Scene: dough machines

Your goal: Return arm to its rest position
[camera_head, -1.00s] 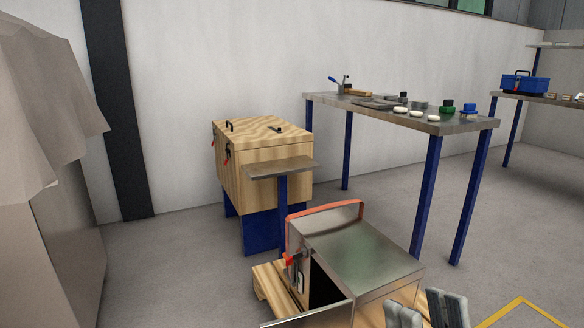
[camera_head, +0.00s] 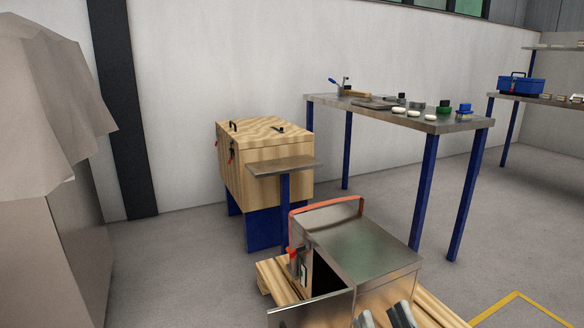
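My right gripper (camera_head: 384,316) shows at the bottom edge, in front of the metal machine. Its two grey fingers are apart with nothing visible between them. Only the finger ends are in frame; the rest of that arm is out of view. My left gripper is not in view. The metal box-shaped machine (camera_head: 362,247) with a red-edged back rim stands on a wooden pallet (camera_head: 274,282), and its front side door hangs open on a dark interior.
A wooden cabinet (camera_head: 262,165) on blue legs with a small metal shelf stands behind the machine. A metal table (camera_head: 440,124) with tools and small parts is at back right. A covered bulky object (camera_head: 50,130) fills the left side. Grey floor is clear at right, with a yellow line (camera_head: 517,295).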

